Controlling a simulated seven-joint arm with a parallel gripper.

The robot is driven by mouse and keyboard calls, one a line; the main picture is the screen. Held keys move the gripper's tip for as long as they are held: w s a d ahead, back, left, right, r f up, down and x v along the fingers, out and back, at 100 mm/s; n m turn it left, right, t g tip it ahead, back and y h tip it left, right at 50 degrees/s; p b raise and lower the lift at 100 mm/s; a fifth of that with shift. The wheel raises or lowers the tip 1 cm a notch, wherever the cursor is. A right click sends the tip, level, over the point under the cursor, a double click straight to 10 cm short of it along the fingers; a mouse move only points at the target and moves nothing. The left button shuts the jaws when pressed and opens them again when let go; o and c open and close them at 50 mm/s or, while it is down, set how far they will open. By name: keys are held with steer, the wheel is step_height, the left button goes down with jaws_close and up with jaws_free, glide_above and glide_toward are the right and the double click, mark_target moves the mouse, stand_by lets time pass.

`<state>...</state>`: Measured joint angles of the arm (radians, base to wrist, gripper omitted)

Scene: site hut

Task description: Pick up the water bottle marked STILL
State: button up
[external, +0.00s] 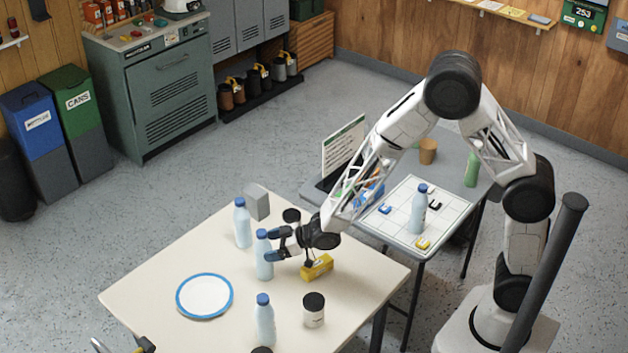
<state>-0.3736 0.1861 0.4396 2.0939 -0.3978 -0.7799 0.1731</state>
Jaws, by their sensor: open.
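Three pale blue water bottles with blue caps stand upright on the cream table: a back one (242,226), a middle one (264,268) and a front one (265,325). Another similar bottle (419,214) stands on a white gridded board on the grey table. No marking is readable on any bottle, so I cannot tell which says STILL. My gripper (270,245) is open and level at the middle bottle, its dark fingers overlapping the bottle's upper part. I cannot tell whether they touch it.
On the cream table (160,285) are a blue-rimmed plate (205,296), a grey block (257,202), a yellow box (317,267) below my wrist and a black-lidded white jar (314,312). The gridded board (400,233) lies right. The table's left corner is clear.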

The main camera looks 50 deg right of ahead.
mark_target(261, 232)
steer(key=shift+x, duration=1.6)
steer(key=c, duration=1.3)
steer(key=shift+r, duration=0.1)
steer(key=shift+r, duration=4.95)
